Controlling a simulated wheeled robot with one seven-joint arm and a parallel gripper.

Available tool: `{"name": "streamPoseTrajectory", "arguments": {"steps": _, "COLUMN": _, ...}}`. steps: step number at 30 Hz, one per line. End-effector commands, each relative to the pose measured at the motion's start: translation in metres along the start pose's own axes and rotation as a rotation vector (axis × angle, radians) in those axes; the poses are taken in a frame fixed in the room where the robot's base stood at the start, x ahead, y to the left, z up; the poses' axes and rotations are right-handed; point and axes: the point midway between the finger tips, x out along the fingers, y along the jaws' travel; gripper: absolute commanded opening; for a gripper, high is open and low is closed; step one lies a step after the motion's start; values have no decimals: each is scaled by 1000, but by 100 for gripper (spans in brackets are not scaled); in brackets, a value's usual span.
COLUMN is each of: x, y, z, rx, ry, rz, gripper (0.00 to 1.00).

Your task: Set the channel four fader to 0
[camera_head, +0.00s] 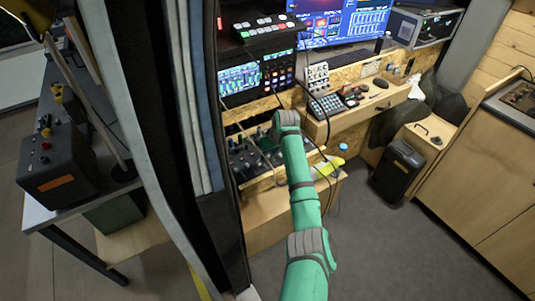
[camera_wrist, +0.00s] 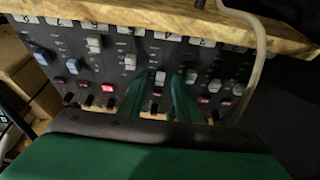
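The mixer panel (camera_wrist: 112,65) fills the upper part of the wrist view, with a row of faders under numbered white labels. Its channel numbers are too blurred to read surely, so I cannot tell which fader is channel four. My gripper (camera_wrist: 162,72) is over the panel, its two green fingers apart. A pale fader cap (camera_wrist: 159,79) shows between the fingers; I cannot tell whether they touch it. Another pale cap (camera_wrist: 130,62) is left of the fingers, and one (camera_wrist: 191,76) is by the right finger. In the head view, the mixer (camera_head: 246,160) is partly hidden by my arm.
A wooden shelf edge (camera_wrist: 180,18) runs just above the panel, and a pale cable (camera_wrist: 258,55) hangs across its right side. One button (camera_wrist: 107,89) glows red.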

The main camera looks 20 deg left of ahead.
Motion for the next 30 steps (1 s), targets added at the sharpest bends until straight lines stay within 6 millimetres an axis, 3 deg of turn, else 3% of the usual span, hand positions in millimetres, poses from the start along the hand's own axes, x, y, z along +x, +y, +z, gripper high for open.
{"name": "streamPoseTrajectory", "arguments": {"steps": 11, "x": -3, "y": -7, "z": -4, "rx": -9, "ry": -1, "rz": -5, "gripper": 30}}
{"name": "streamPoseTrajectory", "arguments": {"steps": 24, "x": -78, "y": -4, "z": -2, "rx": -5, "ry": 2, "rz": -1, "gripper": 30}}
{"name": "streamPoseTrajectory", "arguments": {"steps": 30, "x": -101, "y": -2, "z": 0, "rx": -1, "ry": -1, "rz": -1, "gripper": 30}}
